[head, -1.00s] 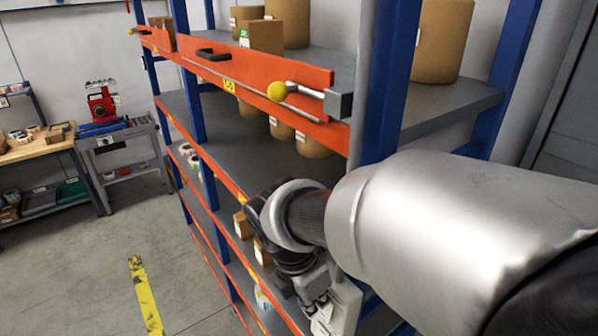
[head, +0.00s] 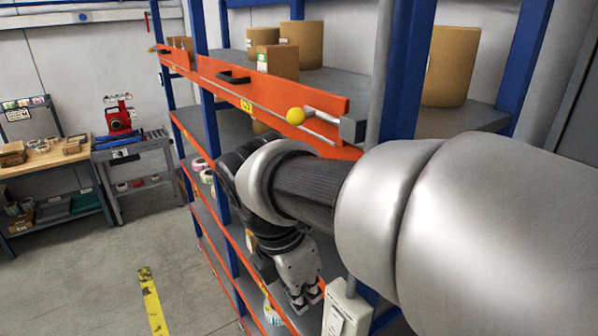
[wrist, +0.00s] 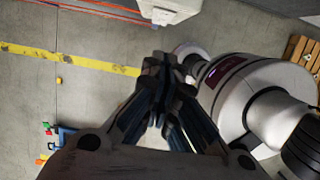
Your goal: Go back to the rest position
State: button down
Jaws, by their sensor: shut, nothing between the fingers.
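My gripper (head: 309,298) hangs pointing down in front of the shelf rack, low in the head view. In the wrist view my gripper (wrist: 167,66) has its dark fingers brought together, with nothing between them and bare floor beyond. My silver arm reaches in from the right of the head view and hides part of the rack. The blue and orange shelf rack (head: 272,92) stands close behind the arm; I cannot tell the exact gap. The red label rewinder (head: 118,116) stands on a grey cart (head: 133,152) at the far left.
Brown cartons and rolls (head: 301,44) stand on the upper shelf. A wooden workbench (head: 45,157) stands at the far left. The floor with yellow tape (head: 152,300) is clear left of the rack.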

jog(key=s+d+f+m+t+b, duration=0.1)
jog(key=s+d+f+m+b, duration=0.3)
jog(key=f+m+b, duration=0.3)
jog(key=s+d+f+m+t+y+b, duration=0.1)
jog(key=s+d+f+m+b, duration=0.3)
jog(key=f+m+b, duration=0.4)
jog(key=s+d+f+m+t+y+b, duration=0.1)
jog(key=s+d+f+m+b, duration=0.3)
jog(key=f+m+b, duration=0.4)
jog(key=shift+s+d+f+m, duration=0.45)
jog(key=shift+f+m, duration=0.45)
jog(key=shift+f, duration=0.25)
